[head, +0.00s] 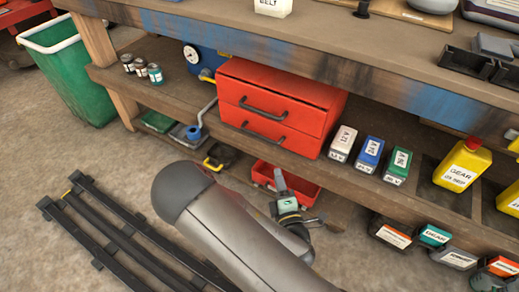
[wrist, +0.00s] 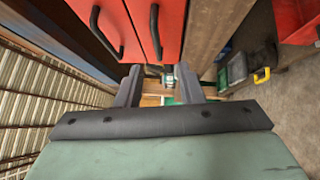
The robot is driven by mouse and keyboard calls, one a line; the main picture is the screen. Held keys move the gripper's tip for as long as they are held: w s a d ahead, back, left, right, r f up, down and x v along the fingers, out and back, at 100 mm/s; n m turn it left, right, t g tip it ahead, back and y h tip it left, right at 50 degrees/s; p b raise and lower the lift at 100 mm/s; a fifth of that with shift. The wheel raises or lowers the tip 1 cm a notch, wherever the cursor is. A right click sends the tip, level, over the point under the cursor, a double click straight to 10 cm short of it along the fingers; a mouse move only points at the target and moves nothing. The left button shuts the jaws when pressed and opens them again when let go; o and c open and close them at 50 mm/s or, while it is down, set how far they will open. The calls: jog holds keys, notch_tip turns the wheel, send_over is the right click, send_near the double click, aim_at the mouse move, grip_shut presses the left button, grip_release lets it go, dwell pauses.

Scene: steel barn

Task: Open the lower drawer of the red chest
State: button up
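The red chest (head: 312,112) stands on the shelf under the workbench, with an upper drawer handle (head: 263,107) and a lower drawer handle (head: 263,136). Both drawers look shut. In the wrist view the chest is turned on its side; the lower drawer's dark handle (wrist: 155,30) is nearer the middle and the upper drawer's handle (wrist: 96,20) is further left. My gripper (wrist: 159,82) is open and empty, its two dark fingers apart just below the lower handle in that view. In the head view my gripper (head: 280,178) appears small, below the chest and partly hidden by my arm.
A red bin (head: 309,188) sits below the chest, behind my gripper. Small labelled boxes (head: 369,151) stand right of the chest. Cans (head: 141,67) and a green tub (head: 75,75) are at left. The shelf edge (wrist: 214,30) runs beside the chest. Black rails (head: 110,230) lie on the floor.

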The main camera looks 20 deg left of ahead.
aim_at(259, 136)
jog(key=shift+n+y, duration=0.7)
jog(key=b+x, duration=0.1)
jog(key=x, duration=0.4)
jog(key=b+x, duration=0.1)
jog(key=x, duration=0.5)
jog(key=a+b+x, duration=0.1)
jog(key=x, duration=0.5)
jog(key=shift+s+a+f, duration=0.15)
jog(key=shift+s, duration=0.15)
grip_shut()
